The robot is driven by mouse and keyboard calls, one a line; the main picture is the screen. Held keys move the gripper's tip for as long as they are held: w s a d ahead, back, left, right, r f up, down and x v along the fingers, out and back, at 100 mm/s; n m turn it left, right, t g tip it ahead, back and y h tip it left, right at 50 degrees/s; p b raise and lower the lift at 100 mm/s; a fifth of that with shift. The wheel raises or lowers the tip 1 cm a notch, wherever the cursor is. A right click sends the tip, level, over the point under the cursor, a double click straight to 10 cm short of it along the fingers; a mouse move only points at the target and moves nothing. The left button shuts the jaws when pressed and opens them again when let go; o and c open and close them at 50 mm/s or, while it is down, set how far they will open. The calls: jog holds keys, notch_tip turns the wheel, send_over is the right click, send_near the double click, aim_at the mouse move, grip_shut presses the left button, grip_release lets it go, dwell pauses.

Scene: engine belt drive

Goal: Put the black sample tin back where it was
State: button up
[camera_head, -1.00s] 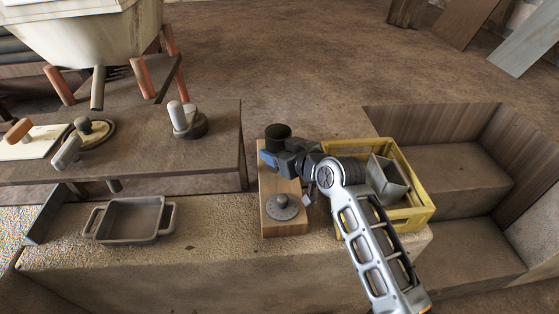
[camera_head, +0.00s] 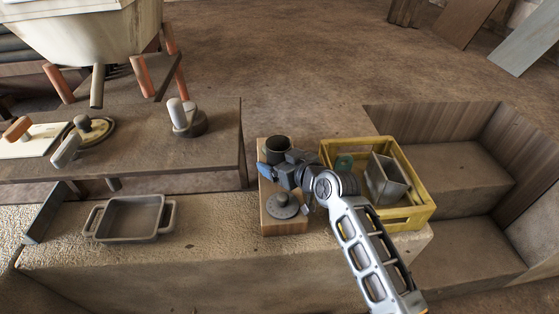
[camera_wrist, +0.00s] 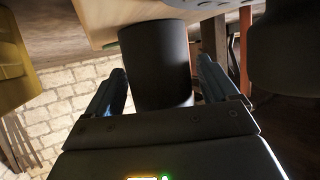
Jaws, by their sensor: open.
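The black sample tin (camera_head: 278,150) stands upright at the far end of the wooden board (camera_head: 267,226). In the wrist view the tin (camera_wrist: 157,62) is a dark cylinder between the spread fingers of my gripper (camera_wrist: 160,88), its end meeting the pale board (camera_wrist: 105,18). My gripper (camera_head: 275,163) is open, just on the near side of the tin in the head view. A sliver of space shows between the tin and the fingers. The lower side of the tin is partly hidden by my gripper in the head view.
A round grey dial (camera_head: 283,206) sits on the near end of the board. A yellow crate (camera_head: 418,215) with a grey metal box (camera_head: 386,180) stands close on the right. A grey pan (camera_head: 130,218) lies left. A dark bench (camera_head: 225,150) stands behind, left.

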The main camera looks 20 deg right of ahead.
jog(key=shift+r, duration=0.2)
jog(key=shift+s+d, duration=0.1)
jog(key=shift+s, duration=0.3)
jog(key=v, duration=1.1)
